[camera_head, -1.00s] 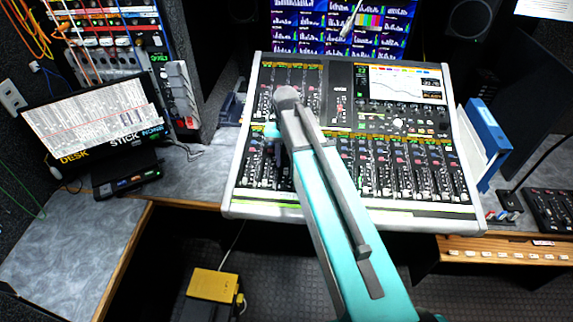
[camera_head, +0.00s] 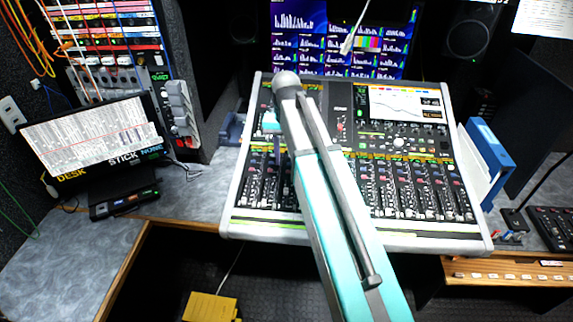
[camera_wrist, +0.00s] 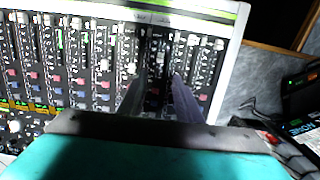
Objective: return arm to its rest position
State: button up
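My teal and grey arm (camera_head: 340,210) reaches from the bottom of the head view up over the audio mixing console (camera_head: 235,200). A small teal part of my arm (camera_head: 270,122) shows left of its grey joint. Console faders and buttons (camera_wrist: 85,75) show beyond and between the fingers. I cannot tell exactly how far the fingertips are from the console surface.
A tilted screen (camera_head: 90,140) stands on the left desk (camera_head: 60,255), below a cable patch rack (camera_head: 115,50). A monitor (camera_head: 300,45) and speaker (camera_head: 470,40) are behind the console. A blue binder (camera_head: 490,150) stands at its right. A yellow box (camera_head: 210,308) is on the floor.

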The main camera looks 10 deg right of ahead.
jog(key=shift+r, duration=0.4)
dwell(0.5)
